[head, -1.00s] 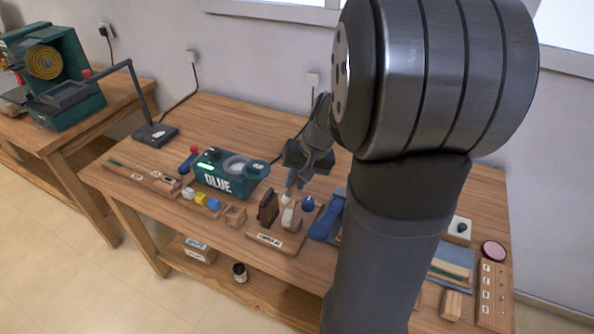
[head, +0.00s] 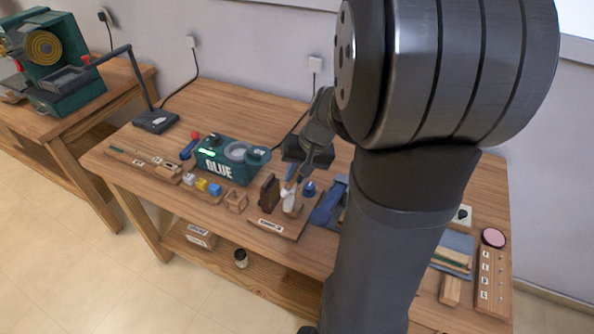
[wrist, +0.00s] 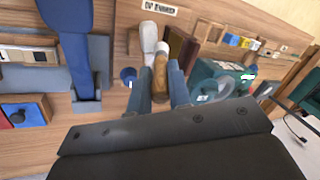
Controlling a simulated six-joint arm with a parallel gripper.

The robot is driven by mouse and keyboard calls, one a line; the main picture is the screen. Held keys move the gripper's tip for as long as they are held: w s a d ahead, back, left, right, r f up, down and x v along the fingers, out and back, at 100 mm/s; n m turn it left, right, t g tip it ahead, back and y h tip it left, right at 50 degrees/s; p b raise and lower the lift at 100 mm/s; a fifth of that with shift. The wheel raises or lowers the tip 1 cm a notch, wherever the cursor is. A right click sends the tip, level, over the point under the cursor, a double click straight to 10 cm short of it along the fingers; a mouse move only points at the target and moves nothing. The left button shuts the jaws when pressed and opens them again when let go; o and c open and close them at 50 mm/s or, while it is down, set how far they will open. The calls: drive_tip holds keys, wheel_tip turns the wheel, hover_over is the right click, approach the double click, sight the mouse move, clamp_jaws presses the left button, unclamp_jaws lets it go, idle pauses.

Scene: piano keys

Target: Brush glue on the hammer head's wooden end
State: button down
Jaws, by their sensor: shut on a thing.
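My gripper (head: 296,176) has blue fingers, shut on a wooden-handled brush (wrist: 160,75), seen between the fingers (wrist: 161,92) in the wrist view. The brush's pale tip (wrist: 166,47) points toward the pale hammer head (wrist: 149,36), which is held on a small wooden stand (head: 282,222). The hammer head (head: 292,205) also shows in the head view, just below the brush. The tip is very close to it; I cannot tell if they touch. The teal glue pot (head: 224,168) stands to the left, its round opening uncovered.
A dark brown block (head: 269,190) stands close left of the hammer head. A blue tool (head: 330,200) lies close right, and a small blue knob (head: 309,188) stands between. Several small coloured blocks (head: 208,186) sit in front of the glue pot. The back left of the bench (head: 215,105) is clear.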

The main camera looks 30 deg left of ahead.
drive_tip(key=shift+s+d, duration=0.1)
drive_tip(key=shift+s, duration=0.25)
drive_tip(key=shift+r, duration=4)
drive_tip(key=w+r, duration=0.4)
drive_tip(key=w, duration=0.1)
drive_tip(key=shift+g, duration=0.4)
drive_tip(key=shift+w+f, duration=0.2)
drive_tip(key=shift+f, duration=2.25)
